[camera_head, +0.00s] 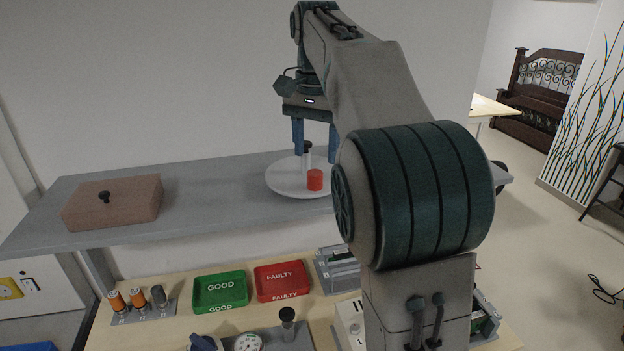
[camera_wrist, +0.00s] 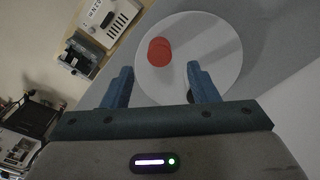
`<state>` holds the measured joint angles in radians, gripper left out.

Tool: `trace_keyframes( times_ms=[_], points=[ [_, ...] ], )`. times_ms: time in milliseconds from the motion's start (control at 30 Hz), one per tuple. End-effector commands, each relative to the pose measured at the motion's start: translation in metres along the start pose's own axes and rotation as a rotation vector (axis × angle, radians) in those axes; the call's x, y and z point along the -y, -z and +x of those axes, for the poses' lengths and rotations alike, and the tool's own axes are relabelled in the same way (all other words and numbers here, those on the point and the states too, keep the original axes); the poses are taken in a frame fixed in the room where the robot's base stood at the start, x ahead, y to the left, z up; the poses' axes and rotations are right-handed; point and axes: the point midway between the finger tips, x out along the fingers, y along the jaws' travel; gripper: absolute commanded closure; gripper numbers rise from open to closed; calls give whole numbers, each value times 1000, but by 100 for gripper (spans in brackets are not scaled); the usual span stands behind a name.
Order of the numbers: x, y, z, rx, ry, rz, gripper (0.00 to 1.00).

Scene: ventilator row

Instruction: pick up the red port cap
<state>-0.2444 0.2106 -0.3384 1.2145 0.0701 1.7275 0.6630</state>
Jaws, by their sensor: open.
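The red port cap (camera_head: 315,180) is a short red cylinder standing on a round white plate (camera_head: 285,187) on the grey shelf. In the wrist view the red port cap (camera_wrist: 160,51) stands on the white plate (camera_wrist: 215,45), beyond the fingertips and between their lines. My gripper (camera_head: 315,155) is open with blue fingers pointing down over the plate. In the wrist view my gripper (camera_wrist: 160,72) shows both fingers apart with nothing between them. A dark-knobbed post (camera_head: 307,152) stands beside the cap on the plate, near the fingers; whether a finger touches it I cannot tell.
A brown box (camera_head: 115,202) with a black knob sits on the shelf's left part. The grey shelf (camera_head: 215,180) is clear between box and plate. Below, a table holds a green GOOD tray (camera_head: 220,291), a red FAULTY tray (camera_head: 282,281) and several small parts at left.

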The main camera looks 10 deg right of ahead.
Motion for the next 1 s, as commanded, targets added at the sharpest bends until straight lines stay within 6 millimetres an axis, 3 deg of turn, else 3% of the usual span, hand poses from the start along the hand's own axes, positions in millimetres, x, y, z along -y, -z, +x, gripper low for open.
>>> trace_keyframes(
  times_ms=[333,667,867,1000],
  points=[
    [0,-4,39,1,-1,-1,46],
    [0,-3,45,0,0,-1,46],
    [0,-3,45,0,0,-1,94],
    [0,-3,45,0,0,-1,94]
  ],
)
